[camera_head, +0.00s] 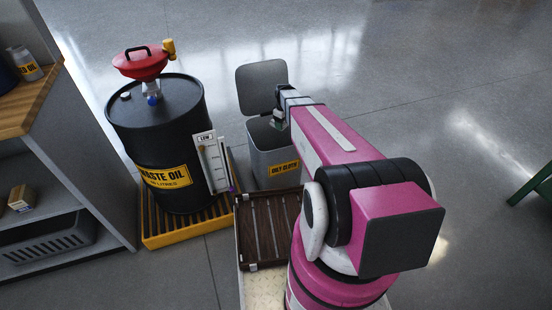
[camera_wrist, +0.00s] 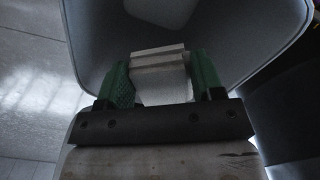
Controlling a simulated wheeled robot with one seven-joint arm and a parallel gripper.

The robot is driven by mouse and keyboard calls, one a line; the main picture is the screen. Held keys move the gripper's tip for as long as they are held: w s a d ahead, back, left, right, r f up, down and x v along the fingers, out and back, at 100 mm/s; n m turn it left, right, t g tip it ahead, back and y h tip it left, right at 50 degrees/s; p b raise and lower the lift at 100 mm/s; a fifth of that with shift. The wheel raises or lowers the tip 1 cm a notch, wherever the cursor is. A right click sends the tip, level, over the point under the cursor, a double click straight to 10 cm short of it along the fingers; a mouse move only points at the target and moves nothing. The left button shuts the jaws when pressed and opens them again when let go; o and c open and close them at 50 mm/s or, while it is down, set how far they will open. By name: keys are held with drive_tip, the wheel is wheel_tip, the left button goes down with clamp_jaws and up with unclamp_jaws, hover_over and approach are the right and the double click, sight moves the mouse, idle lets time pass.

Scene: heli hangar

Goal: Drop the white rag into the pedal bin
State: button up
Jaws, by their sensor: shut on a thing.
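The pedal bin (camera_head: 262,164) is a grey bin with a yellow "OILY CLOTH" label, standing on the floor in the head view. Its lid (camera_head: 262,86) is raised open at the back. My gripper (camera_head: 279,123) reaches over the bin's mouth; its fingers are mostly hidden there by my arm. In the wrist view my gripper (camera_wrist: 160,66) has green fingers shut on the white rag (camera_wrist: 162,88), which looks folded. The bin's pale rim and dark inside (camera_wrist: 235,45) lie around and beyond the fingers. Exact rag depth relative to the rim is unclear.
A black waste oil drum (camera_head: 160,145) with a red funnel (camera_head: 140,65) stands left of the bin on a yellow spill pallet (camera_head: 185,228). A shelf unit (camera_head: 75,150) is at far left. Open floor (camera_head: 440,70) lies behind and to the right.

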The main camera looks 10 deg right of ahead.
drive_tip(key=shift+f, duration=1.7)
drive_tip(key=o, duration=1)
wheel_tip(320, 180, up, 11)
drive_tip(key=shift+f, duration=0.1)
drive_tip(key=shift+s, duration=0.1)
